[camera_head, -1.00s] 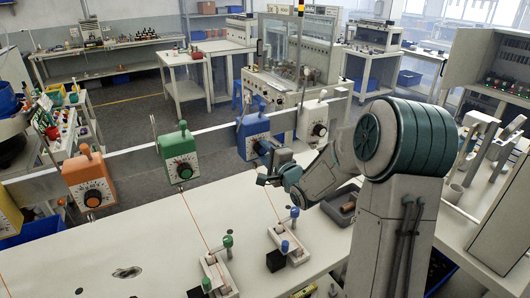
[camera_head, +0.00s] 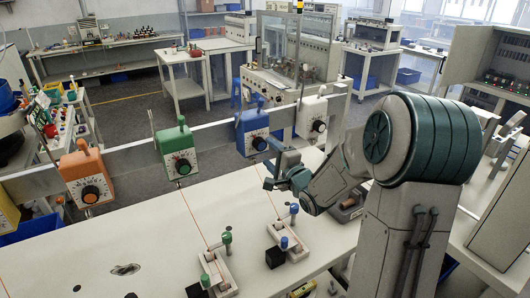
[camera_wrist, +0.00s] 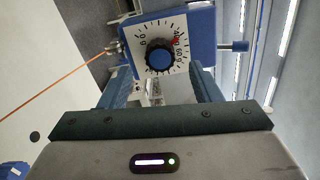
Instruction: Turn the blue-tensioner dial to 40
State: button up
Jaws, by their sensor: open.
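The blue tensioner (camera_head: 252,131) hangs on the rail, with a black-rimmed blue dial knob (camera_head: 259,143) on its white scale face. In the wrist view the blue tensioner (camera_wrist: 202,50) appears sideways. Its knob (camera_wrist: 159,60) lies ahead of the gap between my fingers. A red mark (camera_wrist: 175,41) shows on the scale near a number that looks like 40; the exact setting is too small to read. My gripper (camera_wrist: 161,82) is open and empty, with a finger towards each side of the knob. In the head view my gripper (camera_head: 271,165) is just below and right of the dial, apart from it.
Green (camera_head: 177,152), orange (camera_head: 87,177) and white (camera_head: 312,117) tensioners hang on the same rail (camera_head: 132,155). Small clamp fixtures (camera_head: 289,243) with coloured knobs stand on the bench (camera_head: 150,235) below. An orange thread (camera_wrist: 65,82) runs from the blue tensioner.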

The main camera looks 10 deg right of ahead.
jog(key=b+v, duration=0.1)
jog(key=v, duration=0.9)
jog(key=s+a+f+n+g+h, duration=0.1)
jog(key=s+a+n+g+h, duration=0.1)
jog(key=s+n+g, duration=0.4)
jog(key=s+a+f+n+g+h, duration=0.1)
jog(key=s+n+g, duration=0.6)
jog(key=s, duration=1)
jog(key=a+n+h, duration=0.1)
jog(key=n+h, duration=0.1)
jog(key=shift+a+f+n+h, duration=0.25)
jog(key=shift+a+n+h, duration=0.05)
jog(key=shift+a+n, duration=0.1)
